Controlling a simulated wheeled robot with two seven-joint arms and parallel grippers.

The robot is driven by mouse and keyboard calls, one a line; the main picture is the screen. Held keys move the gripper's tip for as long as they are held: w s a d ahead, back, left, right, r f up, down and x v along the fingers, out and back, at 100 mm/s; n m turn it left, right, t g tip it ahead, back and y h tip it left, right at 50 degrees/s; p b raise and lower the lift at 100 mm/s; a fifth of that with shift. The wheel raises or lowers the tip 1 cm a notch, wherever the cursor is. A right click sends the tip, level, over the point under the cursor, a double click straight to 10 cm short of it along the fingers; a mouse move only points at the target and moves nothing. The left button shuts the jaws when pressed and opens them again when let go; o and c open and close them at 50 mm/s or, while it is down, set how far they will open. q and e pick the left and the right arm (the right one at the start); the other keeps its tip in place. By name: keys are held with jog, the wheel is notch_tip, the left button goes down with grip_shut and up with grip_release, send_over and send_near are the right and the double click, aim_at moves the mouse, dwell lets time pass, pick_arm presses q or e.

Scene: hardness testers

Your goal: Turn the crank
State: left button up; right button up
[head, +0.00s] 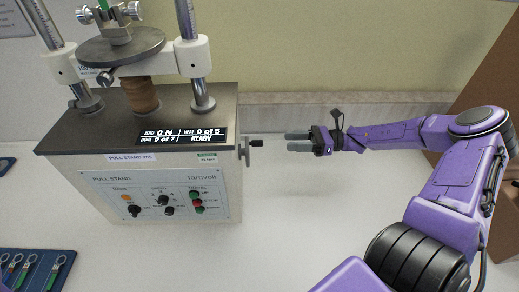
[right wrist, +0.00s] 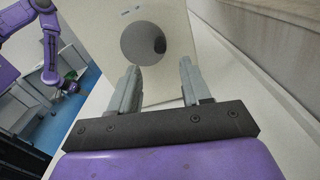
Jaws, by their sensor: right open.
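The crank (head: 249,148) sticks out of the right side of the grey and white pull stand (head: 75,180), with a dark handle at its outer end. In the right wrist view the crank (right wrist: 141,43) is a round grey disc with a dark knob near its right edge. My right gripper (head: 289,141) is open and empty, to the right of the crank and pointing at it, with a gap between. In the right wrist view its two fingers (right wrist: 159,68) are spread below the disc.
A blue tray (head: 66,258) with small ringed parts lies at front left. The table right of the stand is clear, with a wall behind.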

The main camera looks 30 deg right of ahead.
aim_at(260, 141)
jog(key=b+x, duration=0.2)
jog(key=x, duration=0.8)
jog(key=shift+w+a+f, duration=0.15)
jog(key=shift+a+f, duration=0.05)
jog(key=shift+a, duration=0.05)
grip_shut()
